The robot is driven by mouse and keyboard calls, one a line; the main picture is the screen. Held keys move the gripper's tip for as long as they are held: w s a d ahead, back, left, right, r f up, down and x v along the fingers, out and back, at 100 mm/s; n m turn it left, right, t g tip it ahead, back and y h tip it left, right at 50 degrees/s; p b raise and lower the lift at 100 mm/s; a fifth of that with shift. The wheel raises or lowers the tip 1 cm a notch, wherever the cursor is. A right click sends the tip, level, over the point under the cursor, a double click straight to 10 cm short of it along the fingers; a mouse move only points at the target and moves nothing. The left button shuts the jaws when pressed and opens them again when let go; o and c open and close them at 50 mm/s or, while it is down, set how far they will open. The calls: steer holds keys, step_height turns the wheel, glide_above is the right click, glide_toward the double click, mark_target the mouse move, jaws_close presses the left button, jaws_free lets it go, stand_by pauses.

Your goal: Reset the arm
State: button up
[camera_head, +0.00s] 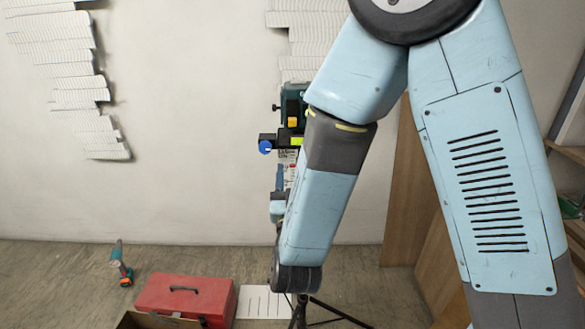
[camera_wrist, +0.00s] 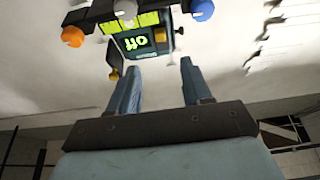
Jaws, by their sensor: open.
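My gripper (camera_wrist: 160,68) shows in the wrist view with its two blue fingers spread apart and nothing between them. My light blue arm (camera_head: 345,85) is bent in the head view, its forearm reaching down and hiding most of the gripper. A dark teal device (camera_wrist: 145,39) with a lit green display is just beyond the fingertips in the wrist view, with a gap visible. Its orange knob (camera_wrist: 72,36) and blue knob (camera_wrist: 202,9) stick out at the sides. In the head view the device (camera_head: 291,103) is partly hidden behind my forearm.
A black tripod (camera_head: 298,312) stands on the floor below my arm. Wooden boards (camera_head: 407,195) lean at right. Layered white reliefs (camera_head: 62,75) hang on the wall.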

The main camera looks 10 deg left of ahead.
steer(key=w+d+r+g, duration=0.5)
steer(key=w+d, duration=0.1)
steer(key=w, duration=0.3)
steer(key=d+r+g, duration=0.3)
steer(key=d, duration=0.6)
steer(key=s+d+r+m+g+h, duration=0.1)
steer(key=s+d+g+h, duration=0.4)
steer(key=s+d, duration=1.6)
steer(key=m+g, duration=0.1)
steer(key=g, duration=0.2)
steer(key=shift+s+d+r+m, duration=0.25)
steer(key=shift+s+r+m, duration=0.05)
steer(key=shift+s+m, duration=0.1)
